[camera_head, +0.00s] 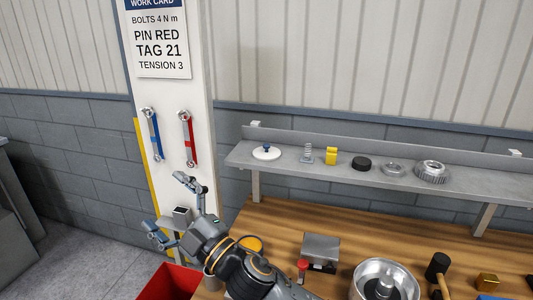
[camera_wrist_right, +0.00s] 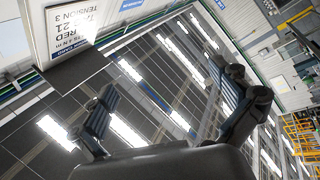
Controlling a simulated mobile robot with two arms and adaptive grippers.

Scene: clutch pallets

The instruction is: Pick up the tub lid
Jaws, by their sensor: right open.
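My right gripper (camera_head: 171,210) is open and empty, left of the shelf and in front of the white post. It is apart from the lid, to its lower left in the head view. In the right wrist view its spread fingers (camera_wrist_right: 166,112) have nothing between them, and the lid does not show there. My left gripper is not in view.
A spring (camera_head: 307,153), yellow block (camera_head: 331,156), black puck (camera_head: 361,163) and metal rings share the shelf. Blue and red wrenches (camera_head: 188,137) hang on the post. A red bin (camera_head: 168,284) stands below. The wooden bench (camera_head: 290,222) holds a grey block (camera_head: 321,248) and metal housing (camera_head: 384,268).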

